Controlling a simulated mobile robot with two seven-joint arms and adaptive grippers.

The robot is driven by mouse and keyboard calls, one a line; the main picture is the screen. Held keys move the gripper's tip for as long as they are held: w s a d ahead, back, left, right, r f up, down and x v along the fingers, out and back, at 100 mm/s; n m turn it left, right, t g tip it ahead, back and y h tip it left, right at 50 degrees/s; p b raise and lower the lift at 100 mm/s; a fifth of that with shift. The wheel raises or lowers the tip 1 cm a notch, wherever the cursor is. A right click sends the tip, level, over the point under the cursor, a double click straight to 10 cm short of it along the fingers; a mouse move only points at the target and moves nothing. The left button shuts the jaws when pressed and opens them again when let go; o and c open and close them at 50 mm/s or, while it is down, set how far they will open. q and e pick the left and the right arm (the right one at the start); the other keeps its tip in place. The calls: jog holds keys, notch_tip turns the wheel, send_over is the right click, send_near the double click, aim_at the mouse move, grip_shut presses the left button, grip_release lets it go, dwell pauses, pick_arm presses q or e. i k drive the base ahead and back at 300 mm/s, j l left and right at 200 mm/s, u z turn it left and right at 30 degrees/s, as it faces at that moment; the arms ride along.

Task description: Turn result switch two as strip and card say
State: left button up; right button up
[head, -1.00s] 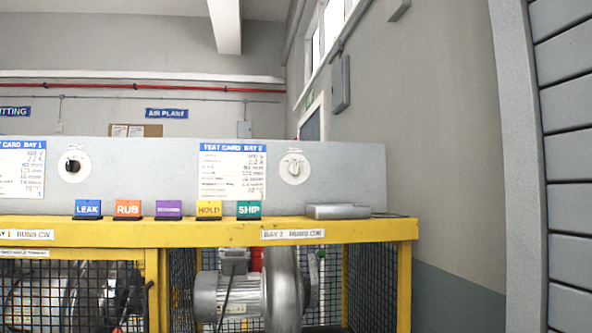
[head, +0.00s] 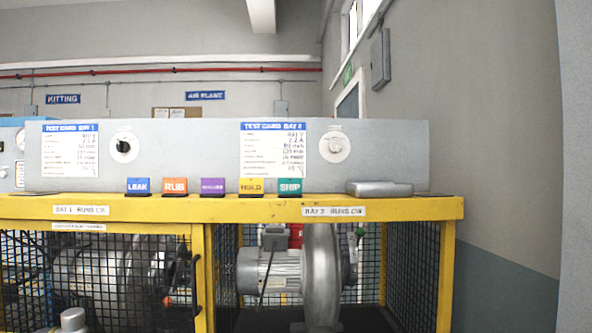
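Two round switches sit on the grey back panel (head: 380,160). The switch with the pale knob (head: 334,146) is right of the Bay 2 test card (head: 273,150). The switch with the black knob (head: 123,147) is right of the Bay 1 test card (head: 70,150). Strips on the yellow bench edge read "BAY 1 RUNS CW" (head: 81,211) and what looks like "BAY 2 RUNS CW" (head: 334,211). The small print on both cards is too blurred to read. Neither of my grippers shows.
Coloured signs stand along the bench: LEAK (head: 138,186), RUB (head: 174,186), a purple one (head: 212,186), HOLD (head: 251,186) and SHIP (head: 289,186). A flat grey object (head: 380,188) lies right of them. A blower (head: 321,270) sits behind mesh below.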

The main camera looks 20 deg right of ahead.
aim_at(335, 146)
jog(key=i+j, duration=0.1)
jog(key=i+j+z, duration=0.1)
jog(key=z, duration=0.25)
jog(key=i+j+z, duration=0.2)
jog(key=z, duration=0.15)
